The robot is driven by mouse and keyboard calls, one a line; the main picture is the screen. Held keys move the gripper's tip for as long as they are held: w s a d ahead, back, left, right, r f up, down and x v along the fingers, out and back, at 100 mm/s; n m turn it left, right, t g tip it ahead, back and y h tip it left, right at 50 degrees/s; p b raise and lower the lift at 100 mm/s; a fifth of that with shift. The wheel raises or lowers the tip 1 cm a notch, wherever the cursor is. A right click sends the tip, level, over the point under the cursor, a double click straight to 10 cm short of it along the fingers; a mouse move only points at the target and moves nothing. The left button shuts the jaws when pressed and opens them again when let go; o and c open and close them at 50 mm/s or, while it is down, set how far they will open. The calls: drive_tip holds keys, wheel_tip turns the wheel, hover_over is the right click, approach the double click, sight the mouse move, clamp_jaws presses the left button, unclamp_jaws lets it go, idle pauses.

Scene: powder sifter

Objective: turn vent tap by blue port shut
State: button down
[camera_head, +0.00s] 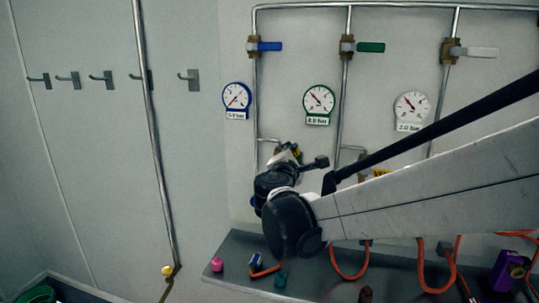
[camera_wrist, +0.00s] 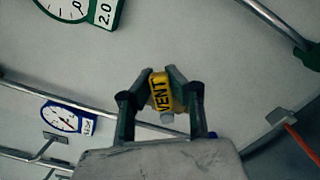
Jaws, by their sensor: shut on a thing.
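The vent tap's yellow handle (camera_wrist: 160,92), marked VENT, sits between the fingertips of my gripper (camera_wrist: 163,80) in the wrist view. My gripper is shut on it, with a finger on each side. A grey end of the tap shows just below the label. In the head view my gripper (camera_head: 290,152) is at the wall, at the branch pipe below the blue gauge (camera_head: 236,97). The tap there is mostly hidden by my gripper and wrist. The blue port cannot be made out clearly, with only a small blue patch (camera_head: 254,201) beside my wrist.
Blue (camera_head: 268,46), green (camera_head: 370,47) and white (camera_head: 478,52) valve handles are on the pipes above. A second yellow label (camera_head: 381,172) shows behind my arm. The shelf (camera_head: 235,246) below carries small coloured parts and orange hoses (camera_head: 349,276). Hooks line the left wall.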

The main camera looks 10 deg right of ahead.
drive_tip(key=shift+s+d+f+m+b, duration=0.15)
drive_tip(key=shift+f+m+b, duration=0.4)
drive_tip(key=shift+m, duration=0.55)
drive_tip(key=shift+d+f+m+b, duration=0.15)
drive_tip(key=shift+f+m+b, duration=0.4)
drive_tip(key=shift+m, duration=0.55)
drive_tip(key=shift+s+d+f+m+b, duration=0.15)
drive_tip(key=shift+f+m+b, duration=0.4)
drive_tip(key=shift+m, duration=0.55)
drive_tip(key=shift+w, duration=0.1)
drive_tip(key=c, duration=1.6)
unclamp_jaws()
drive_tip(key=v, duration=1.2)
drive_tip(key=shift+f, duration=0.1)
